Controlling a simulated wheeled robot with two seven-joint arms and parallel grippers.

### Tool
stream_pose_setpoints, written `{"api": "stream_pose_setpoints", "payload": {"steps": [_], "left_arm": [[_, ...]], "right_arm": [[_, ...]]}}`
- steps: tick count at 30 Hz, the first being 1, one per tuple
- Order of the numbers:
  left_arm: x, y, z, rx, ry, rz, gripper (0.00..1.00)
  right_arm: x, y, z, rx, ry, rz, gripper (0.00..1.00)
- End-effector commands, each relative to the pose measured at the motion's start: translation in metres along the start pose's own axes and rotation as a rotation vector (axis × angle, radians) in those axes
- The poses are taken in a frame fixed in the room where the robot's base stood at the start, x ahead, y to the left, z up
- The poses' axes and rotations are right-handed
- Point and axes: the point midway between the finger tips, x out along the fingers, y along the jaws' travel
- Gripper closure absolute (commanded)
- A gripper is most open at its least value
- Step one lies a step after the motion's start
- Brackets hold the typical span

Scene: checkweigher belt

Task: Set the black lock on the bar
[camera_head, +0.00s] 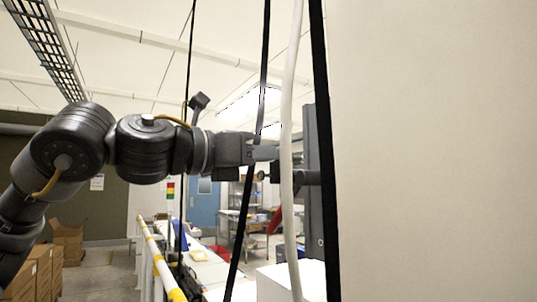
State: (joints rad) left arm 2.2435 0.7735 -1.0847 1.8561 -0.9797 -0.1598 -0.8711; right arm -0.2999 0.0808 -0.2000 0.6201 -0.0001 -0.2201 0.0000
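My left gripper (264,152) reaches in from the left at mid-height, beside a white hose and black straps. Its fingertips are partly hidden, and I cannot tell whether they are open or hold anything. I cannot make out the black lock. A yellow and white bar (158,262) runs along the belt area, low and left of centre; I cannot tell whether it is the task's bar. My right gripper is not in view.
A dark grey upright panel (313,180) stands just right of the gripper. A large cream surface (430,150) fills the right side. A white hose (289,110) and black straps hang close by. Cardboard boxes (38,270) stand low at left.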

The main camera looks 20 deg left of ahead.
Motion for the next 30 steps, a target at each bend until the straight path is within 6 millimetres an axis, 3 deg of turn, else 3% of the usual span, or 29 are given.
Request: {"api": "stream_pose_setpoints", "payload": {"steps": [5,6,11,22,30], "left_arm": [[0.000,0.000,-0.006,0.000,-0.001,-0.001,1.00],[0.000,0.000,-0.004,0.000,-0.002,-0.001,0.75],[0.000,0.000,-0.004,0.000,-0.001,0.000,0.55],[-0.008,0.000,-0.006,0.000,-0.001,0.000,0.55],[-0.058,0.000,-0.009,0.001,-0.004,0.001,0.55]], "right_arm": [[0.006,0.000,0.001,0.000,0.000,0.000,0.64],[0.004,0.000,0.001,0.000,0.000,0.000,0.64],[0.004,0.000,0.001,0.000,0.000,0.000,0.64],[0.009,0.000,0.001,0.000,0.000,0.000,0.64],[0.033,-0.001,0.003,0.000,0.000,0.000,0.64]]}}
